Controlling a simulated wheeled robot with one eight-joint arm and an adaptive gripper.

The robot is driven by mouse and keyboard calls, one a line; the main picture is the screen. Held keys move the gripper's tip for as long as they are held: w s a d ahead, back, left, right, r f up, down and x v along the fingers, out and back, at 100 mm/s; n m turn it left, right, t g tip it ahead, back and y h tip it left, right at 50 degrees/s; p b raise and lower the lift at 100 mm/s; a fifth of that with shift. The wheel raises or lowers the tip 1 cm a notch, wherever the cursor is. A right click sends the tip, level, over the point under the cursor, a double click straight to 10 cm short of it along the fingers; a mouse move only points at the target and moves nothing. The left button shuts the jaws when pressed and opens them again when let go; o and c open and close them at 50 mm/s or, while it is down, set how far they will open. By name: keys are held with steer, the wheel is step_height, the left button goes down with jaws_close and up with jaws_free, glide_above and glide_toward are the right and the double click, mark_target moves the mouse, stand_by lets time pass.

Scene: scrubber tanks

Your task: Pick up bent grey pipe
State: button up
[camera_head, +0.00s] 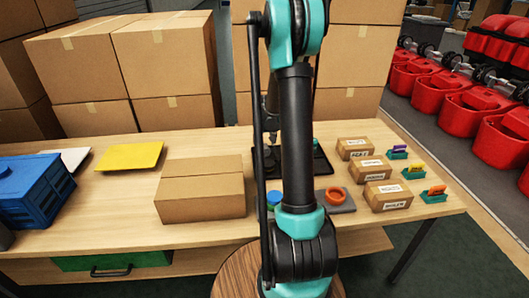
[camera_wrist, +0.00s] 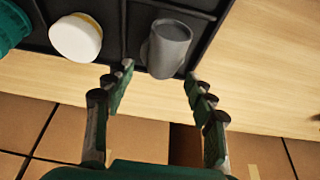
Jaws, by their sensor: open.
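The bent grey pipe (camera_wrist: 172,46) sits in a compartment of a black tray (camera_wrist: 128,30) in the wrist view. I see its rounded grey body and end; its bend is not clear from this angle. My gripper (camera_wrist: 160,82) is open, with its two fingers spread to either side of the near end of the pipe and nothing held between them. I cannot tell whether the fingertips touch the tray. In the head view, my arm hides most of the tray (camera_head: 322,160), and the pipe is not clearly visible.
A white round part (camera_wrist: 76,38) and a teal part (camera_wrist: 12,28) lie left of the pipe in the tray. In the head view, a cardboard box (camera_head: 200,190) stands left of my arm, and small labelled boxes (camera_head: 388,196) stand right.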

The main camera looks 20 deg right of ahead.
steer(key=shift+x, duration=1.25)
jaws_close()
steer(key=shift+r, duration=0.1)
